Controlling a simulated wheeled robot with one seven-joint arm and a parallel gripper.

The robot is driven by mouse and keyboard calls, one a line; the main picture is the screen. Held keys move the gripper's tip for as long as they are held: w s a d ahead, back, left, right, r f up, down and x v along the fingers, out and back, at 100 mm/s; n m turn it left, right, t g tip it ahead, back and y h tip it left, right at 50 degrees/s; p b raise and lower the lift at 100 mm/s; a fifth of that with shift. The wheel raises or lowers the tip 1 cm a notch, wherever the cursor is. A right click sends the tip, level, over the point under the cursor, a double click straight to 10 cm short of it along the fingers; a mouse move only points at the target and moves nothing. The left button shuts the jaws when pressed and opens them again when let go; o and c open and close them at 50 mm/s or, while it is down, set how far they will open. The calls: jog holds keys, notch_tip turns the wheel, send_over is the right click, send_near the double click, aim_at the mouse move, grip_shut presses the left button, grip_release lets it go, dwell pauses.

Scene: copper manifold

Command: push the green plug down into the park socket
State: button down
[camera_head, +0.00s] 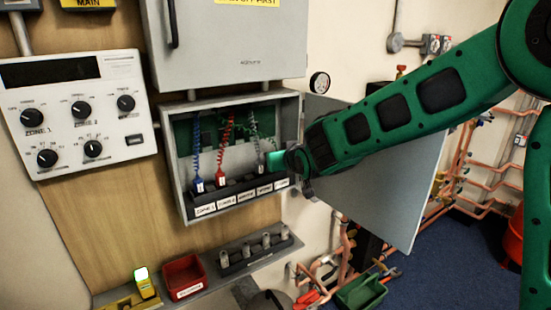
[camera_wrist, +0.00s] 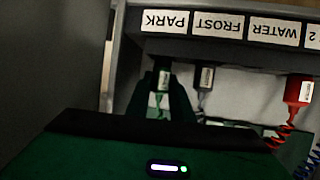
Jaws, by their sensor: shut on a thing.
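My gripper (camera_wrist: 163,76) is shut on the green plug (camera_wrist: 161,82), which shows between the fingers in the wrist view. The plug is in line with the PARK label (camera_wrist: 165,20) on the socket strip, and its end meets the dark strip edge there. I cannot tell how deep it sits, as the park socket itself is hidden. A green coiled lead (camera_wrist: 158,105) runs from the plug toward my gripper body. In the head view my gripper (camera_head: 278,161) reaches into the open box at its right end, and the plug cannot be made out clearly.
A grey plug (camera_wrist: 203,78) stands close beside, at FROST. A red plug (camera_head: 221,180) and a blue plug (camera_head: 198,185) stand further left in the box (camera_head: 185,195). The open door (camera_head: 375,200) hangs right, under my arm. A shelf (camera_head: 205,283) lies below.

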jog(key=shift+f, duration=0.5)
jog(key=c, duration=1.5)
grip_release()
